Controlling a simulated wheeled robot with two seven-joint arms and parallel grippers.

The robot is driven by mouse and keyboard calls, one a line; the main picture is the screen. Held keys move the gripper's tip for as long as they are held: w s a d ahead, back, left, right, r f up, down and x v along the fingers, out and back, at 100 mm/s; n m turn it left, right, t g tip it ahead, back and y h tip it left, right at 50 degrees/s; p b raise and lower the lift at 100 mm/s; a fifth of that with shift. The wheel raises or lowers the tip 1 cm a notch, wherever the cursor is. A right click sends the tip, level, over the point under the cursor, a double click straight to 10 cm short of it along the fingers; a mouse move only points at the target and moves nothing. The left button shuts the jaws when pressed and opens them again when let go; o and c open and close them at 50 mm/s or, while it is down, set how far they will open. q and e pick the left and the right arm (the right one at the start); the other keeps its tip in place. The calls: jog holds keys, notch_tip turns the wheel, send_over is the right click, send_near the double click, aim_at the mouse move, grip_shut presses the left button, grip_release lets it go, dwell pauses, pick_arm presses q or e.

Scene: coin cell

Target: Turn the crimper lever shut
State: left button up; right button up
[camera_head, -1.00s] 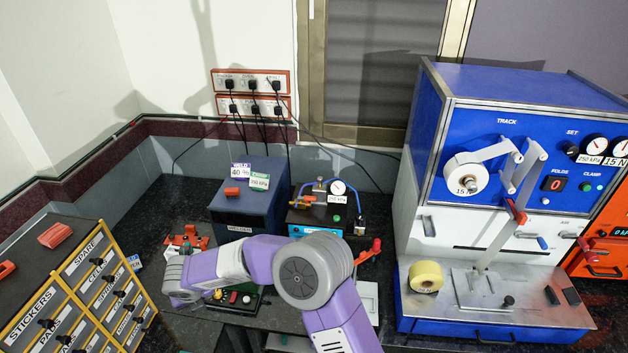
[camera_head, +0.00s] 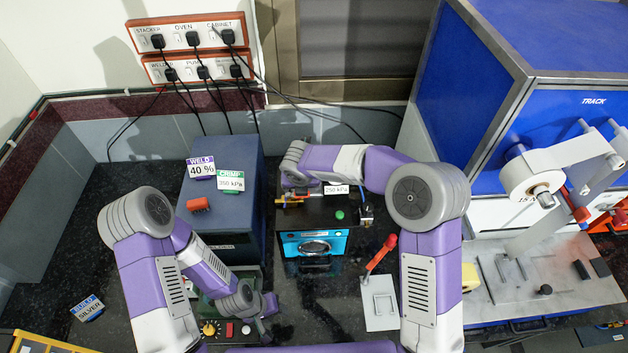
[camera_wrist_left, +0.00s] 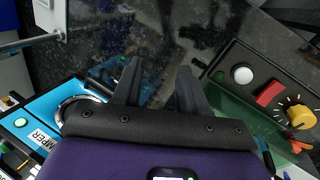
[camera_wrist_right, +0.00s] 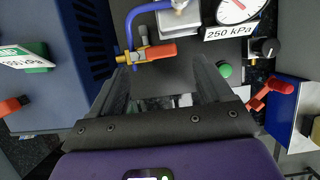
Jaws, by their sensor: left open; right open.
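The crimper (camera_head: 316,246) is a dark box with a cyan front and a round silver port. Its cyan front also shows in the left wrist view (camera_wrist_left: 38,125). A red-handled lever (camera_head: 382,251) stands tilted at its right side; a red handle (camera_wrist_right: 270,92) also shows there in the right wrist view. My right gripper (camera_wrist_right: 163,72) is open and empty over the crimper's top, its fingertips just short of an orange valve handle (camera_wrist_right: 156,52). My left gripper (camera_wrist_left: 160,75) is open and empty, low between the crimper and a control panel (camera_wrist_left: 268,95).
A blue-grey welder box (camera_head: 222,195) with tags stands left of the crimper. A pressure gauge (camera_wrist_right: 236,8) reads at the crimper's top back. The large blue machine (camera_head: 560,130) fills the right. A white plate (camera_head: 380,302) lies before the lever. Cables hang from the wall sockets.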

jog(key=x, duration=0.6)
jog(key=shift+s+f, duration=0.15)
jog(key=shift+f, duration=0.05)
jog(key=c, duration=1)
